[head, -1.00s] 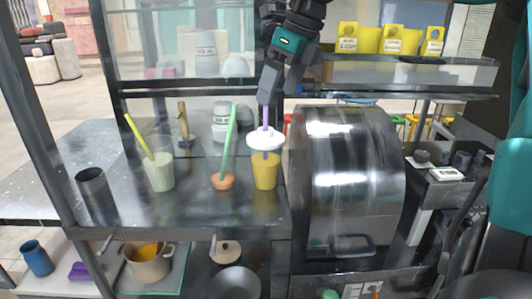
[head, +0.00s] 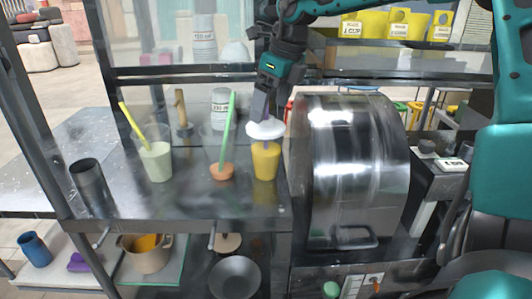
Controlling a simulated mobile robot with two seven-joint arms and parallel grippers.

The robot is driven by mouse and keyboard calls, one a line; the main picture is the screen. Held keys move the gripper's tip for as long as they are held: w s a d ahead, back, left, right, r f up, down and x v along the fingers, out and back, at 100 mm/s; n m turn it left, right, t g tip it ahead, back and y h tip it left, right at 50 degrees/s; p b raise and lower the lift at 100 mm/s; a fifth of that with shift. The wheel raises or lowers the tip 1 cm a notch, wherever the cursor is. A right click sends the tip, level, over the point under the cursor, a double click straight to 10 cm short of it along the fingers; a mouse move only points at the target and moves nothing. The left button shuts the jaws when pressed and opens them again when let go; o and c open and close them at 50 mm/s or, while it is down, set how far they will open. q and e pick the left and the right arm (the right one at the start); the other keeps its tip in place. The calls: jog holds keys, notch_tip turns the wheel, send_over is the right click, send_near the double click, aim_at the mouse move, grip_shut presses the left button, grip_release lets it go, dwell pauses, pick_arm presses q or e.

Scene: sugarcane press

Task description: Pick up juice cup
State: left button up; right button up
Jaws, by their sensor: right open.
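A cup of yellow juice (head: 265,162) with a white domed lid (head: 266,130) stands upright on the dark metal counter. My right gripper (head: 262,112) points down from above, directly over the lid, with its fingers open. The fingertips are at or just above the lid; I cannot tell whether they touch. A clear cup with pale drink and a yellow straw (head: 156,160) stands to the left. Between them is a clear cup with orange contents and a green straw (head: 222,171). My left gripper is not in view.
A large shiny metal press drum (head: 350,165) stands close to the right of the juice cup. A dark metal cylinder (head: 91,187) stands at the counter's left. A glass-fronted shelf (head: 150,70) is above and behind. The counter's front strip is clear.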

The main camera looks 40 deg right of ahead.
aim_at(267, 113)
jog(key=x, duration=0.3)
jog(key=shift+w+f, duration=0.2)
jog(key=shift+f, duration=0.05)
jog(key=c, duration=1.3)
jog(key=shift+c, duration=0.4)
jog(key=shift+r, duration=0.2)
